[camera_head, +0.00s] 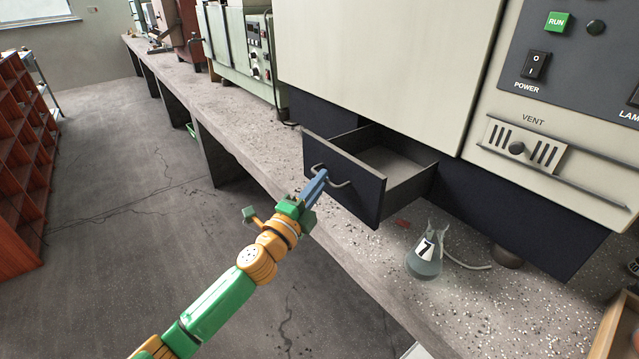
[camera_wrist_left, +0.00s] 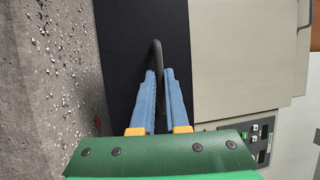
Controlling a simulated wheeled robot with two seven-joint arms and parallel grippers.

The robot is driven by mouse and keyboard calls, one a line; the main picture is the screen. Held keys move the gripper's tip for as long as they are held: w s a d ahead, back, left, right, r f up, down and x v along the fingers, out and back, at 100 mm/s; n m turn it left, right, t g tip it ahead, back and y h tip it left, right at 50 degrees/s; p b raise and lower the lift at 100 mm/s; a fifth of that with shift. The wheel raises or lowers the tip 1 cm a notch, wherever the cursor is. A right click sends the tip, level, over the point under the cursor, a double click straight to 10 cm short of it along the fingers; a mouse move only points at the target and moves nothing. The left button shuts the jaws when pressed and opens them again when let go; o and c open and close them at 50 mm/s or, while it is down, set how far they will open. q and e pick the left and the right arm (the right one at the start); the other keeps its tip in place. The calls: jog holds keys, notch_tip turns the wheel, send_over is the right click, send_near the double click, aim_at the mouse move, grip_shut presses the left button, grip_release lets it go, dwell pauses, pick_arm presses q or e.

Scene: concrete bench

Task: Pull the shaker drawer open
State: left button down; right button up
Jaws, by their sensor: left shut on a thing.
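The shaker drawer (camera_head: 350,183) has a dark navy front and stands partly open below the large cream machine, its grey inside showing and looking empty. Its bent grey handle (camera_head: 339,184) is on the front face. My left gripper (camera_head: 322,174) has its blue fingers shut on the handle. In the left wrist view the blue fingers (camera_wrist_left: 160,80) close around the handle bar (camera_wrist_left: 155,58), in front of the dark drawer front (camera_wrist_left: 120,60). My right gripper is not in view.
A flask labelled 7 (camera_head: 426,256) stands on the bench right of the drawer, close to its front corner. A small red piece (camera_head: 403,223) lies near it. A wooden box (camera_head: 620,330) is at lower right.

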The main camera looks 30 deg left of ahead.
pick_arm(q)
jog(key=shift+f, duration=0.15)
jog(key=c, duration=1)
grip_release()
jog(key=shift+s, duration=0.1)
jog(key=shift+o, duration=0.4)
jog(key=shift+s+a, duration=0.1)
jog(key=s, duration=0.7)
jog(key=shift+f+b, duration=0.35)
jog(key=shift+f, duration=0.1)
jog(key=shift+f, duration=0.1)
